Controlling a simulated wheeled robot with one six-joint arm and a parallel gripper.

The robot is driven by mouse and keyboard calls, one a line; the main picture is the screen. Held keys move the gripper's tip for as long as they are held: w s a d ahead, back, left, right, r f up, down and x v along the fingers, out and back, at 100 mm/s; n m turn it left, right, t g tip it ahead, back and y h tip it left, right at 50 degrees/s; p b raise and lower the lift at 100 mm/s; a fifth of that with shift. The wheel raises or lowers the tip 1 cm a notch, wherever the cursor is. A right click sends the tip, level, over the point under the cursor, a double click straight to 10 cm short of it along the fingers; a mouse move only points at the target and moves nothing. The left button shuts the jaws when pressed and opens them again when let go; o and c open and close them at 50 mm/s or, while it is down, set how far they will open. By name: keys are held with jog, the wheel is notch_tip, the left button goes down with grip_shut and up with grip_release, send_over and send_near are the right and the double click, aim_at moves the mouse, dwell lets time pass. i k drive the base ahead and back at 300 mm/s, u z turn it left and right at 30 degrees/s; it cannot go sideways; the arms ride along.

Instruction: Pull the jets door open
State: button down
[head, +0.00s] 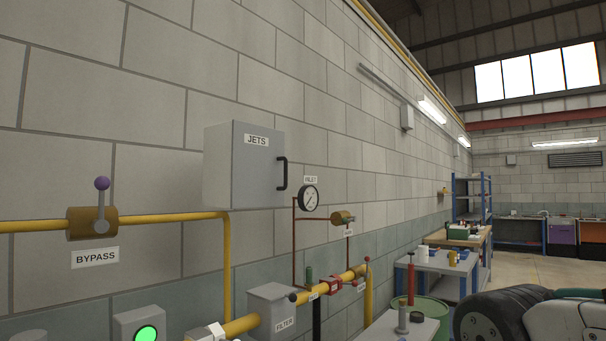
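The jets door (256,178) is the grey front of a wall cabinet labelled JETS, in the middle of the head view. It looks shut. Its black bar handle (282,174) is on the door's right edge.
Yellow pipes run along the brick wall below the cabinet, with a purple-knobbed BYPASS valve (102,206) at left. A FILTER box (272,311) and a gauge (308,198) are lower right. A white table (405,325) and benches stand at right; floor shows beyond.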

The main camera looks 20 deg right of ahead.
aim_at(259, 163)
jog(key=u, duration=0.15)
jog(key=k, duration=0.4)
jog(key=z, duration=0.95)
jog(key=i, duration=1.35)
jog(key=u, duration=0.45)
